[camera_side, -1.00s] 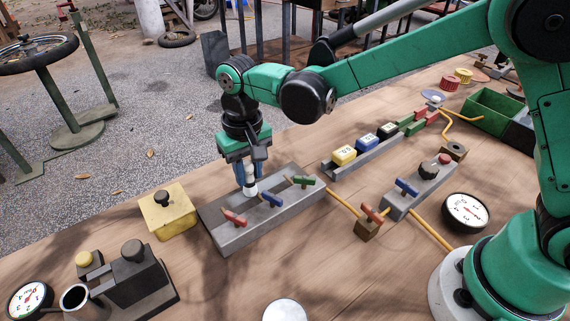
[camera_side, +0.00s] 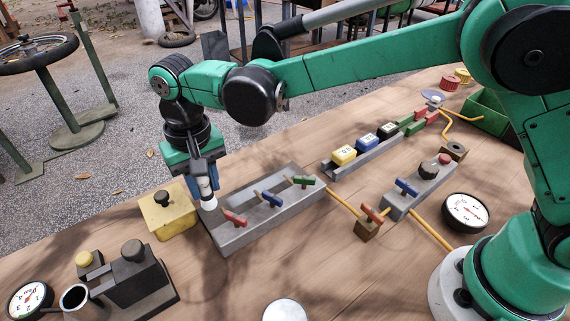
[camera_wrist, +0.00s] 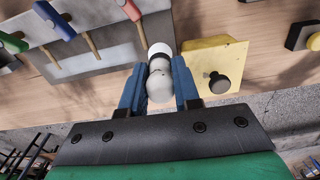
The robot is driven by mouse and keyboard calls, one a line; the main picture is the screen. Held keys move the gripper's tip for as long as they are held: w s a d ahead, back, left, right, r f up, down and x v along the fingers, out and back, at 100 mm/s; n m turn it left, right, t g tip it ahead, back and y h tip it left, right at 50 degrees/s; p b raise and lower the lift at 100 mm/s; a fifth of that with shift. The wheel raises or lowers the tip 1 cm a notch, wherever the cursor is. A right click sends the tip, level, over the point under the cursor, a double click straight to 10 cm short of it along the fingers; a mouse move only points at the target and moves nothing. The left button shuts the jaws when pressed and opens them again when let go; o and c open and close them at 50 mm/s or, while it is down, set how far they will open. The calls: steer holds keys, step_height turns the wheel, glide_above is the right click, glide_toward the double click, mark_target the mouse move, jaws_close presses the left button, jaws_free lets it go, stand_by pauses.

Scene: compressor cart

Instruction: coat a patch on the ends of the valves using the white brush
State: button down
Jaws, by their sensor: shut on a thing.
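My gripper (camera_side: 203,187) is shut on the white brush (camera_side: 208,203), which also shows between the blue fingers in the wrist view (camera_wrist: 160,85). The brush points down, its white tip by the left end of the grey valve block (camera_side: 240,235), near the yellow box. I cannot tell whether the tip touches anything. The block carries a red valve (camera_side: 234,218), a blue valve (camera_side: 270,199) and a green valve (camera_side: 302,181). In the wrist view the red valve (camera_wrist: 128,9) is just beyond the brush tip.
A yellow box with a black knob (camera_side: 168,216) stands left of the block. A second grey block with a blue valve (camera_side: 406,187) and an orange-red valve on a brown block (camera_side: 370,218) lie to the right. A rail of labelled blocks (camera_side: 362,160) is behind.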

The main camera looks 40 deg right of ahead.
steer(key=shift+r, duration=2.95)
steer(key=shift+f, duration=0.1)
